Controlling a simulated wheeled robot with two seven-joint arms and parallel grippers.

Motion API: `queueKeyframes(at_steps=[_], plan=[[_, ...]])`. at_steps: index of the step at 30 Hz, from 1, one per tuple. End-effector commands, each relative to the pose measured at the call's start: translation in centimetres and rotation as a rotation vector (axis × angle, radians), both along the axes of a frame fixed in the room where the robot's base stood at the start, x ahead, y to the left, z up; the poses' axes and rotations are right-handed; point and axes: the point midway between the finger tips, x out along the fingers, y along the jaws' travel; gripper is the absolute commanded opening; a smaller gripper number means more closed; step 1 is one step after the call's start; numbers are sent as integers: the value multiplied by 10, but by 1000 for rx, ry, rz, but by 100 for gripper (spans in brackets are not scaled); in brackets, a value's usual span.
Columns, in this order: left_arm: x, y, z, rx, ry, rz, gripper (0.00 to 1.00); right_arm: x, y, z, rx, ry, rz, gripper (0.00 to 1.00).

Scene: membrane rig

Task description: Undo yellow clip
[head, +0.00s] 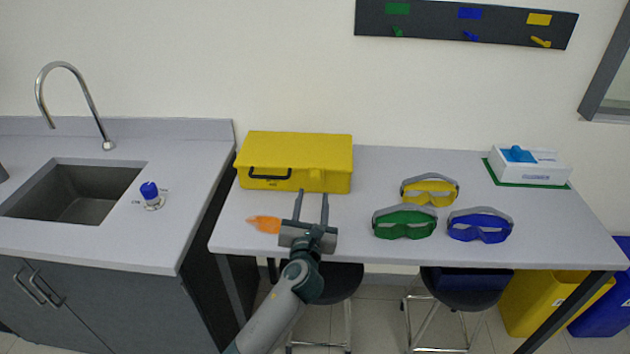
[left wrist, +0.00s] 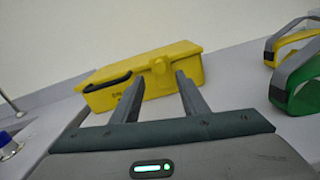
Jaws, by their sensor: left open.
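A closed yellow case (head: 290,147) stands at the back left of the table, with a black handle (head: 268,175) on its front. A raised yellow clip-like part (head: 317,175) sits on the front at the right of the handle. It also shows in the left wrist view (left wrist: 159,68), between the fingers in the picture. My left gripper (head: 311,195) is open and empty in front of the case, its fingers pointing at the front. The fingertips look close to the case, but I cannot tell whether they touch it. My right gripper is not in view.
An orange item (head: 264,224) lies left of my left gripper. Yellow (head: 430,190), green (head: 404,222) and blue goggles (head: 480,226) lie to the right. A white box (head: 530,170) stands at the back right. A sink (head: 75,195) and blue-knobbed tap (head: 150,192) are left.

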Motion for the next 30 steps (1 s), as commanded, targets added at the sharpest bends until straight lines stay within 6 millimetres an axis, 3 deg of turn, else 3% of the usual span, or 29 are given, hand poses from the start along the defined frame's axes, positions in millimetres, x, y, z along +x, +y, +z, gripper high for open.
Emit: queueKeyframes(at_steps=[6,12,27,28,30], plan=[[39,0,1,0,1,1,40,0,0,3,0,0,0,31],[64,0,0,-1,0,1,40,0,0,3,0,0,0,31],[76,-1,0,-1,0,0,40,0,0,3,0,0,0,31],[76,-1,0,-1,0,0,38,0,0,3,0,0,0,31],[76,-1,0,-1,0,0,21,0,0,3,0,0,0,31]])
